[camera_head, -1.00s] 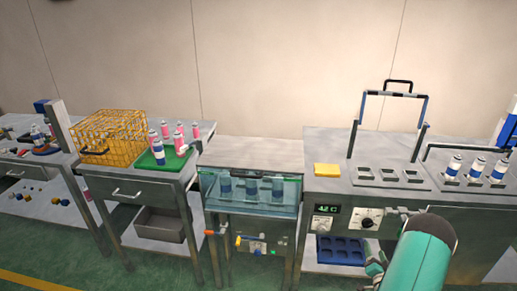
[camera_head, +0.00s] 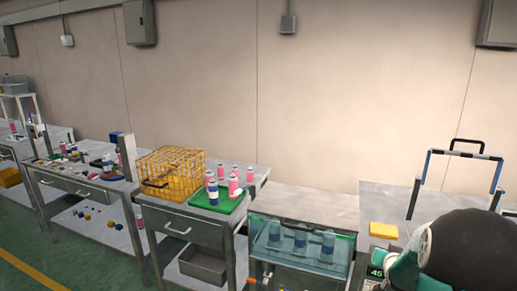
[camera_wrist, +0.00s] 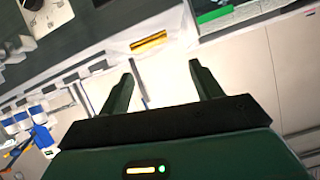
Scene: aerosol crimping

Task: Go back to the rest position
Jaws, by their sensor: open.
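My gripper (camera_wrist: 160,85) shows in the wrist view with its two dark green fingers apart and nothing between them. In the head view part of my green and black arm fills the lower right corner, in front of the right-hand bench. The gripper's fingertips cannot be made out there. No object is seen in my grasp.
A water tank (camera_head: 300,243) with several cans stands left of the bench with the yellow block (camera_head: 383,230) and a black-and-blue handle frame (camera_head: 462,155). Further left are a yellow wire basket (camera_head: 172,172) and a green tray (camera_head: 219,203) with cans. Green floor lies open at lower left.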

